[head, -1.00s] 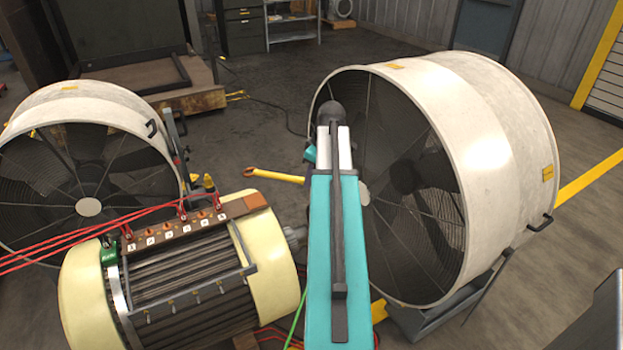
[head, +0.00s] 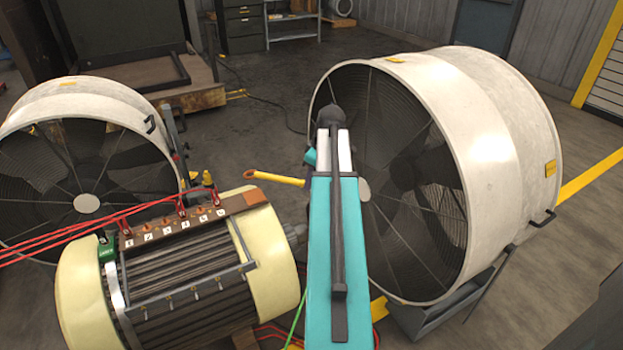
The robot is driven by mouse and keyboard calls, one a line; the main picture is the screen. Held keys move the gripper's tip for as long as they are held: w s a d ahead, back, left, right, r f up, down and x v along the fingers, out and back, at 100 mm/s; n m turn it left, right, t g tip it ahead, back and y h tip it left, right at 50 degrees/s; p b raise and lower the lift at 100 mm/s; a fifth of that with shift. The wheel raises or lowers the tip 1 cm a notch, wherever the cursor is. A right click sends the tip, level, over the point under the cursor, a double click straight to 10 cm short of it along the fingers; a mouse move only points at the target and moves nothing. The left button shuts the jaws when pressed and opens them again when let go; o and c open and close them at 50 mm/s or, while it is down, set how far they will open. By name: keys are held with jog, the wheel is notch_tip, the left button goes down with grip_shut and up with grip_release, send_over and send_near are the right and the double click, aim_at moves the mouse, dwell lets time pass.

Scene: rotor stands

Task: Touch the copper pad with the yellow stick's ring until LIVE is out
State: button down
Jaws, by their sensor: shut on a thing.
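The yellow stick (head: 280,179) sticks out to the left from behind my turquoise arm. Its ring end (head: 250,174) is in the air above and behind the copper pad (head: 254,197) in the picture, with a visible gap. The pad is at the right end of the brown terminal board (head: 165,230) on the cream motor (head: 262,245). A small green box (head: 107,248) is at the board's left end; its lettering is too small to read. My arm hides my gripper and the stick's other end.
Red cables (head: 70,236) run from the terminal posts to the left. A large white fan (head: 500,150) stands close on the right of my arm. Another fan (head: 75,120) stands behind the motor at left. Open floor (head: 250,130) lies beyond.

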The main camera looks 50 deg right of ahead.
notch_tip(320, 180, down, 8)
jog(key=b, duration=0.5)
jog(key=shift+f, duration=0.25)
jog(key=shift+f, duration=0.45)
dwell(3.9)
dwell(0.4)
jog(key=shift+r+p, duration=4.4)
jog(key=shift+r, duration=2.6)
